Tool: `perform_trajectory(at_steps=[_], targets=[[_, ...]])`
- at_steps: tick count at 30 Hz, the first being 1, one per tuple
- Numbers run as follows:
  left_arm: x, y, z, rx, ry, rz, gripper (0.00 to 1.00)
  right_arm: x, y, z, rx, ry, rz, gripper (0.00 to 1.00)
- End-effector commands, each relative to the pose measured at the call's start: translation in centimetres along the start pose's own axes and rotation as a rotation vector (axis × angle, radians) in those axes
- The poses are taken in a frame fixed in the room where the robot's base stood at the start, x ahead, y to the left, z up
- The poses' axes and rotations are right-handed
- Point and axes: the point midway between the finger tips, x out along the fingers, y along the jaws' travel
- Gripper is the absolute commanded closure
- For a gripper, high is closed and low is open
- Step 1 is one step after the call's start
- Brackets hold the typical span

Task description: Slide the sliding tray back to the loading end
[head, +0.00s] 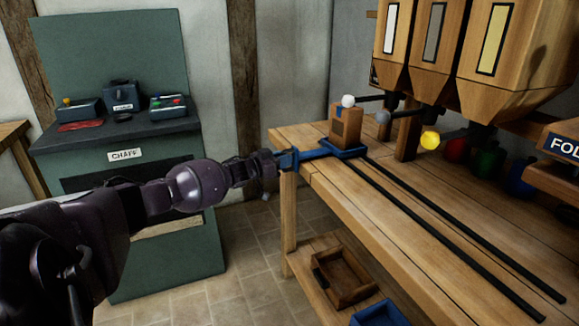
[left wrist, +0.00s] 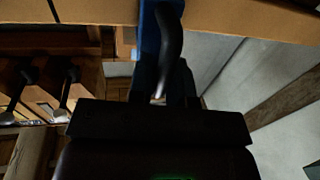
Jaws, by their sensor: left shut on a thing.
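The blue sliding tray (head: 352,152) sits at the far left end of two black rails (head: 445,220) on the wooden bench. A wooden box (head: 346,126) stands upright on the tray. My left gripper (head: 288,160) reaches in from the left and is shut on the tray's blue handle at the bench's left edge. In the left wrist view, the blue handle (left wrist: 149,30) runs up from between the dark fingers, partly hidden by them. My right gripper is in neither view.
Wooden hoppers (head: 515,50) hang over the bench's back, with coloured knobs, one yellow (head: 430,140), below them. A green CHAFF cabinet (head: 170,240) stands behind my left arm. Wooden (head: 345,277) and blue (head: 378,315) bins sit on the lower shelf. The rails right of the tray are clear.

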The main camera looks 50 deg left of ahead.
Motion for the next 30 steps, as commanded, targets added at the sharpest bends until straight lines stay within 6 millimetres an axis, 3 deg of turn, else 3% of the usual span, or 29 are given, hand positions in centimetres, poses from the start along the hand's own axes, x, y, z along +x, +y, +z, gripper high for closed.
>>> perform_trajectory(at_steps=[12, 13, 17, 30], targets=[[0.09, -0.83, -0.72, -0.002, 0.006, -0.014, 1.00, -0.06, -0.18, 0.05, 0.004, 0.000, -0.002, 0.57], [0.09, -0.85, -0.74, -0.002, 0.006, -0.015, 0.80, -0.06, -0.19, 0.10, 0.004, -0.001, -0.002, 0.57], [0.10, -0.83, -0.81, -0.001, 0.008, -0.014, 0.60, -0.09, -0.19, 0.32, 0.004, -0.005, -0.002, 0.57], [-0.01, -0.54, -0.38, 0.000, 0.003, -0.007, 0.60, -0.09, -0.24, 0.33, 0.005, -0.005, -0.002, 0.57]])
